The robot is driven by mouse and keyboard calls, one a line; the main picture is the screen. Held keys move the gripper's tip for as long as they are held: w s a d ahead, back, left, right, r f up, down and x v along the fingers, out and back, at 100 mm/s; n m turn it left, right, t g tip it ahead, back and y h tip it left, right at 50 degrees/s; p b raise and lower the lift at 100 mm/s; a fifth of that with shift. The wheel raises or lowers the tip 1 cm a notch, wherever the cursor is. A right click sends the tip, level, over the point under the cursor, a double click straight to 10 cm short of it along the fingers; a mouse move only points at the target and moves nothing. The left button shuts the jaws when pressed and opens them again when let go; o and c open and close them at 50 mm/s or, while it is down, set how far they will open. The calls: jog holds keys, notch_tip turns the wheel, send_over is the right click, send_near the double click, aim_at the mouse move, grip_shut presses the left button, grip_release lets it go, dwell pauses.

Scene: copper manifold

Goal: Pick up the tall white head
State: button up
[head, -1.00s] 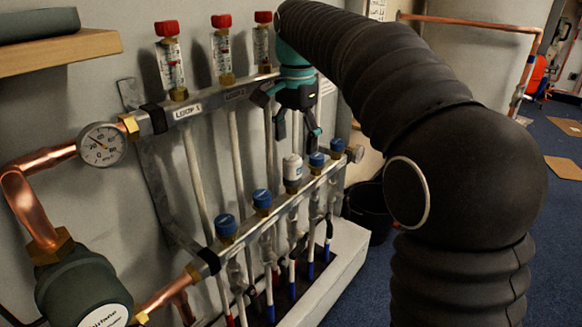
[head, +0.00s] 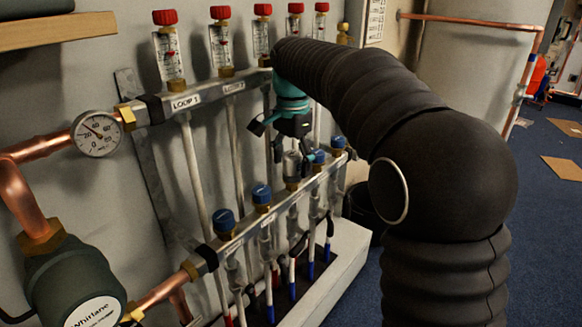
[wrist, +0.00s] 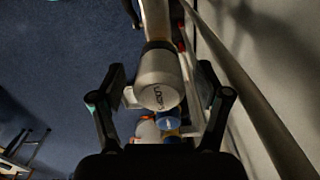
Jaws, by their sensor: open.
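The tall white head (head: 292,167) stands upright on the lower manifold bar (head: 238,238), between blue caps. In the wrist view the white head (wrist: 158,84) is large and central, with dark lettering on its end. My gripper (head: 296,156) is just above and around it, pointing down, its fingers partly hiding it in the head view. In the wrist view my gripper (wrist: 163,80) is open, with one finger on each side of the head and gaps still visible. I cannot tell whether either finger touches it.
Blue caps (head: 262,194) sit on both sides along the lower bar, one (head: 319,158) close to my gripper. The upper bar (head: 190,101) with red-capped flow meters (head: 221,46) is behind and above. A pressure gauge (head: 97,134) is at left. Blue floor (head: 480,280) is open at right.

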jog(key=c, duration=1.3)
jog(key=shift+r, duration=0.15)
